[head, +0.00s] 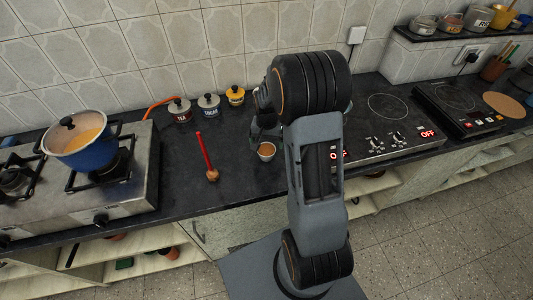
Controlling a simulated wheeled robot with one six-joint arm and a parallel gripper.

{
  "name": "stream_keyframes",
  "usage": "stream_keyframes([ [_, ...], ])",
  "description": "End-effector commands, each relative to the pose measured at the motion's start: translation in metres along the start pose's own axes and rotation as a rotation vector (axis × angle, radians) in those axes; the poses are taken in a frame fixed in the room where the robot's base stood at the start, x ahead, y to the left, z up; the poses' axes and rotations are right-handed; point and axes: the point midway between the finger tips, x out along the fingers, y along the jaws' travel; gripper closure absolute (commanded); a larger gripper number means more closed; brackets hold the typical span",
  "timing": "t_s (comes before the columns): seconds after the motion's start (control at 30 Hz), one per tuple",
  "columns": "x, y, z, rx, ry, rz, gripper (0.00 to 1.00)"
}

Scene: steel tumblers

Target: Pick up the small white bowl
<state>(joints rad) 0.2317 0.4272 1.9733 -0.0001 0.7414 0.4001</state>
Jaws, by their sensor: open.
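The small white bowl (266,155) stands upright on the dark counter in the head view, near its front edge and just left of my arm. Its inside looks brown or orange. My gripper (264,134) is just behind and above the bowl, pointing down, and is partly hidden by my own arm. It is open, with nothing seen between its fingers. The gap between fingers and bowl is hard to judge.
A wooden ladle with a red handle (205,155) lies to the left. Several labelled jars (208,106) stand by the wall. A gas stove with a blue pot (89,152) is at left; a cooktop (388,108) is at right.

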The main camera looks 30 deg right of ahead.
Motion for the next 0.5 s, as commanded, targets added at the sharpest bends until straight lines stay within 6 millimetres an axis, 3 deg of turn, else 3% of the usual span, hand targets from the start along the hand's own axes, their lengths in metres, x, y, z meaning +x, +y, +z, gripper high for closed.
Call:
stream_keyframes([
  [0.27, 0.017, 0.000, 0.001, 0.000, -0.001, 0.001, 0.03],
  [0.5, 0.047, -0.001, 0.004, 0.000, -0.004, 0.002, 0.03],
])
